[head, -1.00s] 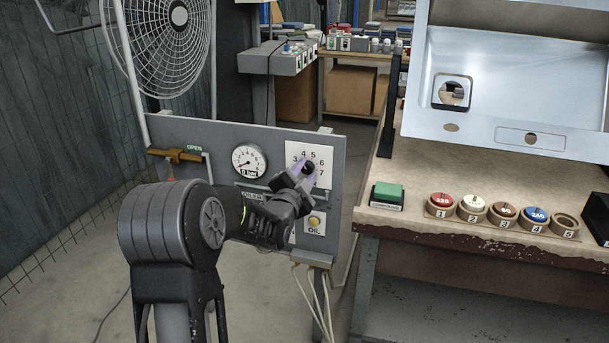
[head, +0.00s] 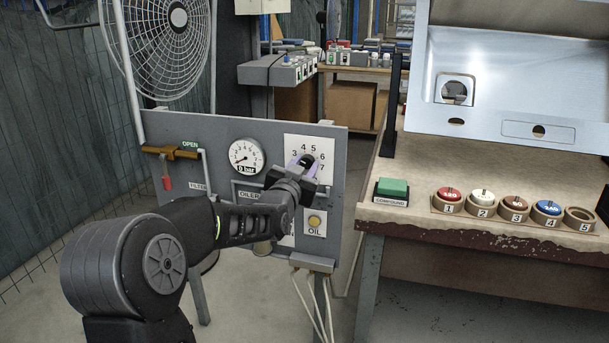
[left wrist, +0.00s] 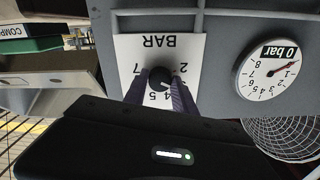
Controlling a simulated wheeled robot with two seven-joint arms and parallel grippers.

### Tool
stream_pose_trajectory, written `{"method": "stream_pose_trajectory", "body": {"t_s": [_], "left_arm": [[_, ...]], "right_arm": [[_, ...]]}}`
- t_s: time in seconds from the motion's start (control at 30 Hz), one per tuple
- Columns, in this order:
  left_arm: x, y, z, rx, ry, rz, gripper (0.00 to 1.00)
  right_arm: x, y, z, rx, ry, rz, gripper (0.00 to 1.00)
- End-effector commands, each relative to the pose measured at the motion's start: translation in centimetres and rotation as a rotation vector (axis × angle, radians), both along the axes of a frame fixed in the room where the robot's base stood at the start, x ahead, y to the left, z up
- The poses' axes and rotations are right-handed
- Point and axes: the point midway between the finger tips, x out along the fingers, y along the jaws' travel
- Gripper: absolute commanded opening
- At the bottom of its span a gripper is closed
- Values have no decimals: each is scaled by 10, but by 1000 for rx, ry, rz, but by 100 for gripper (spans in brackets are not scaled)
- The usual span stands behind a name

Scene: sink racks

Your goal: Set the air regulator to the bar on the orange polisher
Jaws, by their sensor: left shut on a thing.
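The air regulator is a black knob (left wrist: 158,77) on a white dial plate (head: 322,147) with numbers around it, mounted on a grey panel (head: 225,128). The left wrist view shows the plate upside down, with the word BAR on it. My left gripper (head: 304,164) is shut on the knob, one finger on each side. The fingers hide parts of the dial, and I cannot read the pointer's setting. The round gauge (head: 246,156) beside it is labelled 0 bar; it also shows in the left wrist view (left wrist: 268,72). I see no orange polisher. My right gripper is not in view.
A brass valve (head: 172,153) with a red tag sits under an OPEN label. An OIL button (head: 315,220) is below the dial. A bench (head: 400,212) at right holds a green compound block (head: 392,187) and numbered disc holders. A fan (head: 160,45) stands behind.

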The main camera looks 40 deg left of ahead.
Motion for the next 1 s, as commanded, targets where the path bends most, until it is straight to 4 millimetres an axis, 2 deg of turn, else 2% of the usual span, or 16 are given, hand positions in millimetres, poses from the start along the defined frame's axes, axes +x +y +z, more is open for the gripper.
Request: {"method": "stream_pose_trajectory", "body": {"t_s": [0.13,0.53,0.57,0.8,1.0], "left_arm": [[0,0,-2,-33,-8,0,0],[0,0,-1,-43,-11,0,0],[0,0,-1,-43,-11,0,33],[0,0,-1,-41,-12,-1,52],[0,0,0,-41,-13,0,54]], "right_arm": [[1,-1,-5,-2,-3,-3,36],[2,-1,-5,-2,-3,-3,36],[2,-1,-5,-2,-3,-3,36],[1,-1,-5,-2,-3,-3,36],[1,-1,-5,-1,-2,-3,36]]}}
